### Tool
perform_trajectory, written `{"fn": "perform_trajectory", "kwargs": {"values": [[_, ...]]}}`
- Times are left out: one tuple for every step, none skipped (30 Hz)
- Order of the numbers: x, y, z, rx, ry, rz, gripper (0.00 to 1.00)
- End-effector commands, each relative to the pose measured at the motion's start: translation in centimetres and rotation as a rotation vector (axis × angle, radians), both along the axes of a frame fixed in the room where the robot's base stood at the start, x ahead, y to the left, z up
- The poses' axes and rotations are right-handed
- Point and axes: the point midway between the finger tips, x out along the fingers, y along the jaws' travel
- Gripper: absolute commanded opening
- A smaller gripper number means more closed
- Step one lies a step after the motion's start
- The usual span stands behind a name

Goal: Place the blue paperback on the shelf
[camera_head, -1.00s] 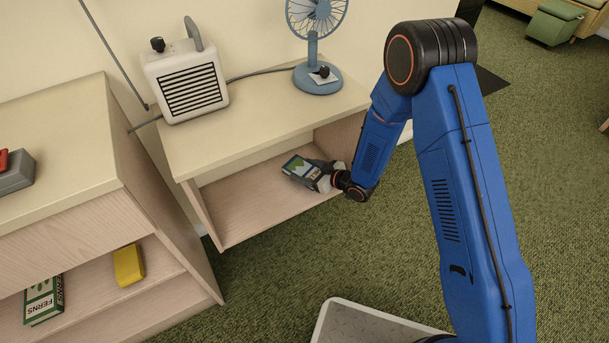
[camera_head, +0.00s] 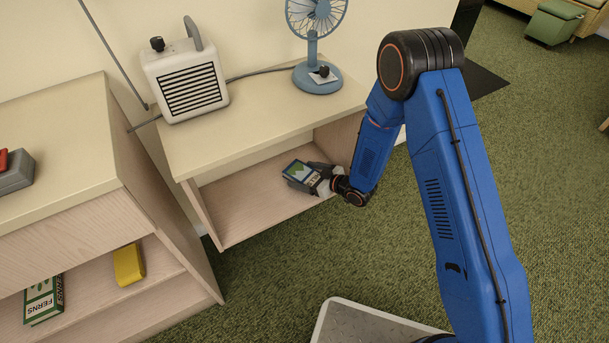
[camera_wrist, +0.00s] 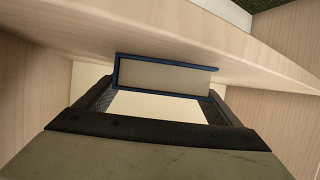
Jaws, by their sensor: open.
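The blue paperback (camera_head: 299,172) has green and white on its cover and is at the right part of the low open shelf (camera_head: 248,198), under its top board. In the wrist view, the paperback (camera_wrist: 165,76) shows its pale page edge and dark blue cover, lying against the shelf board (camera_wrist: 100,35). My gripper (camera_head: 314,178) reaches in from the right at the book's near end. In the wrist view, my gripper (camera_wrist: 163,92) is open, with one finger at each side of the book's near end. Whether the fingers touch it is unclear.
A white heater (camera_head: 187,82) and a blue fan (camera_head: 317,75) stand on the top board above. A cabinet at left (camera_head: 60,140) holds a yellow object (camera_head: 129,265) and a green book (camera_head: 43,300). The shelf's left part is empty.

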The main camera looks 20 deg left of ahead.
Motion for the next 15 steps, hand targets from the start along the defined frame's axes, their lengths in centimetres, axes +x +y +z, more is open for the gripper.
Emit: {"fn": "perform_trajectory", "kwargs": {"values": [[0.0,0.0,0.1,0.0,0.0,0.0,0.87],[0.0,0.0,0.3,0.0,-0.001,0.0,0.87],[-0.1,-0.3,0.3,0.0,0.0,-0.001,0.87],[-0.1,-0.6,0.5,0.0,0.0,-0.001,0.87],[-0.2,-0.9,0.6,0.0,0.0,-0.001,0.87],[-0.4,-1.4,0.8,0.0,0.0,0.0,0.87],[-0.5,-1.8,1.0,0.0,0.001,-0.001,0.87],[-0.7,-2.3,1.3,0.0,-0.001,-0.002,0.87],[-0.9,-3.0,1.6,0.0,0.0,-0.003,0.87],[-1.0,-3.6,1.7,-0.001,0.0,-0.003,0.87],[-1.2,-4.1,2.0,-0.001,0.0,-0.002,0.87],[-1.5,-4.8,2.3,0.0,0.0,-0.002,0.87],[-1.6,-5.3,2.6,0.0,0.0,-0.002,0.87],[-1.8,-5.8,2.8,0.001,-0.001,-0.003,0.87],[-2.0,-6.5,3.1,0.0,0.001,-0.003,0.87]]}}
